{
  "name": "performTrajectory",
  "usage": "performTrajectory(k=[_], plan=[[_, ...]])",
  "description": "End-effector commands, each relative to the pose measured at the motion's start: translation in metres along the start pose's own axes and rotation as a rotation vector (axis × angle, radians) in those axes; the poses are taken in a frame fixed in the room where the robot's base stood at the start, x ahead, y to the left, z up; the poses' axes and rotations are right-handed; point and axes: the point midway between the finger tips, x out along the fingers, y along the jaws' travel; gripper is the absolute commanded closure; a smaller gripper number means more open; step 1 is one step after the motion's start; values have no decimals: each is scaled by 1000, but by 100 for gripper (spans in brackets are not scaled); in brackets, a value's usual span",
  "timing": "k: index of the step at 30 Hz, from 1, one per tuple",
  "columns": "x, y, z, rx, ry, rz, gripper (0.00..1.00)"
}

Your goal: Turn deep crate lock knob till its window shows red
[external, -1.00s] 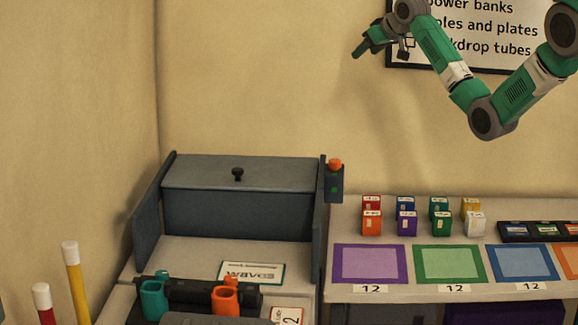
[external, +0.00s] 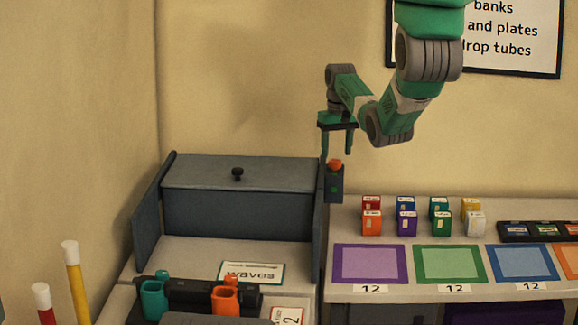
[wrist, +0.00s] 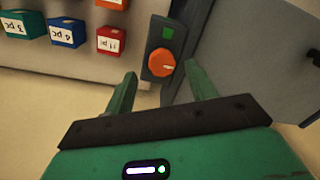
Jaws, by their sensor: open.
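The deep crate (external: 238,213) is a dark grey box with a lighter lid and a small black lid knob. The orange lock knob (external: 335,164) tops a dark lock housing (external: 330,181) at the crate's right side. The lock's window (external: 334,190) is green; the wrist view also shows a green window (wrist: 168,34) beside the orange knob (wrist: 161,63). My gripper (external: 337,154) points down over the knob, open and empty. In the wrist view, its two fingers lie on either side below the knob, apparently not touching it.
Small coloured boxes (external: 371,222) stand on the shelf right of the lock, behind coloured mats (external: 369,263). A "waves" card (external: 252,272) and a black rack (external: 190,299) with teal and orange holders lie in front of the crate.

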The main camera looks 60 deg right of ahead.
Motion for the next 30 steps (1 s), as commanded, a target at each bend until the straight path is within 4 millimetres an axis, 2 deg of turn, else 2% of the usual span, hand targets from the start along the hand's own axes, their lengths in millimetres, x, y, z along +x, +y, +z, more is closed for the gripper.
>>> performTrajectory(k=[3,6,15,22,30], plan=[[20,0,0,0,0,1,44],[28,0,0,0,1,1,44],[31,0,-1,0,3,1,44],[31,0,-1,0,3,1,89],[30,-1,0,26,3,0,89]])
